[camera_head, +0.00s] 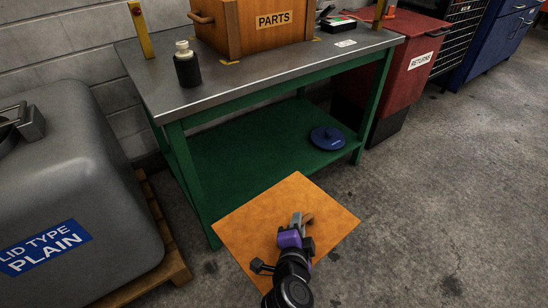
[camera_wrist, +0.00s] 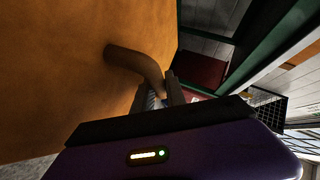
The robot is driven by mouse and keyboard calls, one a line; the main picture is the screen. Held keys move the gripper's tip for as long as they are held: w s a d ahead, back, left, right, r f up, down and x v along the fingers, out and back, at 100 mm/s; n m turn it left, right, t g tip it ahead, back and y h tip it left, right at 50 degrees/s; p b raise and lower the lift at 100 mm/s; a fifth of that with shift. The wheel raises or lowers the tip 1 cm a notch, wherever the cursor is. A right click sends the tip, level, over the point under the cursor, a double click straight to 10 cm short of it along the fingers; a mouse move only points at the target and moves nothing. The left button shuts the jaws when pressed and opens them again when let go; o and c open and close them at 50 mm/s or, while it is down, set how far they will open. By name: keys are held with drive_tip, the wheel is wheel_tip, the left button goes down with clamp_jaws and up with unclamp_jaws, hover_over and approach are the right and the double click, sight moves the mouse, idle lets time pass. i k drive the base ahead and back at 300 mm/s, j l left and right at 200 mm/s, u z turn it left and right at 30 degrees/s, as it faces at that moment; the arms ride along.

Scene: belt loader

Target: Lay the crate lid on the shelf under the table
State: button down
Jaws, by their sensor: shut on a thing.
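The crate lid (camera_head: 259,214) is a flat square orange-brown board in front of the table (camera_head: 150,75). My gripper (camera_head: 302,219) is shut on the lid's bent brown handle. In the wrist view the lid (camera_wrist: 70,80) fills the left side, and its handle (camera_wrist: 138,62) runs into my gripper (camera_wrist: 165,93). The green shelf (camera_head: 230,150) lies under the metal tabletop. The lid's far corner overlaps the shelf's front edge in the picture; I cannot tell whether they touch.
A blue round disc (camera_head: 328,138) lies on the shelf's right part. Green table legs (camera_head: 196,190) stand at the shelf's corners. A wooden PARTS crate (camera_head: 250,35) and a dark bottle (camera_head: 187,68) are on the table. A grey tank (camera_head: 80,160) stands left, a red RETURNS bin (camera_head: 405,80) right.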

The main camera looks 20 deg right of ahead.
sight(256, 172)
drive_tip(key=i, duration=1.45)
